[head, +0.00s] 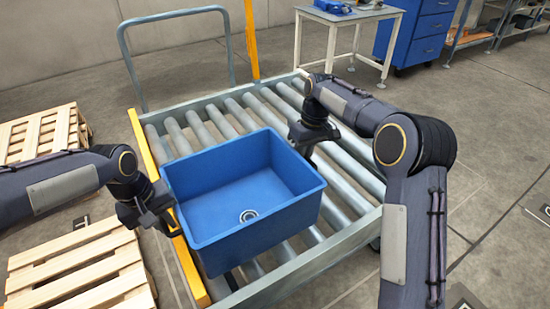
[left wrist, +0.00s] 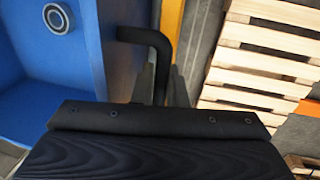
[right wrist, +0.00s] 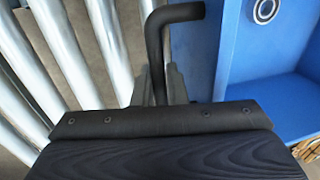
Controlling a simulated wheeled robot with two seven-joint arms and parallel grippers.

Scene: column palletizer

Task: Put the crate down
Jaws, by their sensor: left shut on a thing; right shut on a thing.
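The blue crate (head: 258,235) is over the roller conveyor cart (head: 320,271); whether it touches the rollers cannot be told. A round metal ring (head: 248,215) lies inside on its floor. My left gripper (head: 160,222) is at the crate's left side, shut on a black bar handle (left wrist: 150,45). My right gripper (head: 302,150) is at the crate's far right side, shut on the other black handle (right wrist: 170,18). The crate's blue wall shows beside the handle in the left wrist view (left wrist: 85,45) and in the right wrist view (right wrist: 235,60).
Wooden pallets lie on the floor at the left, one nearer (head: 85,268) and one farther (head: 25,138). A yellow rail (head: 150,150) runs along the cart's left edge. A small table (head: 345,18) and a blue drawer cabinet (head: 412,40) stand at the back right. Bare rollers lie behind the crate.

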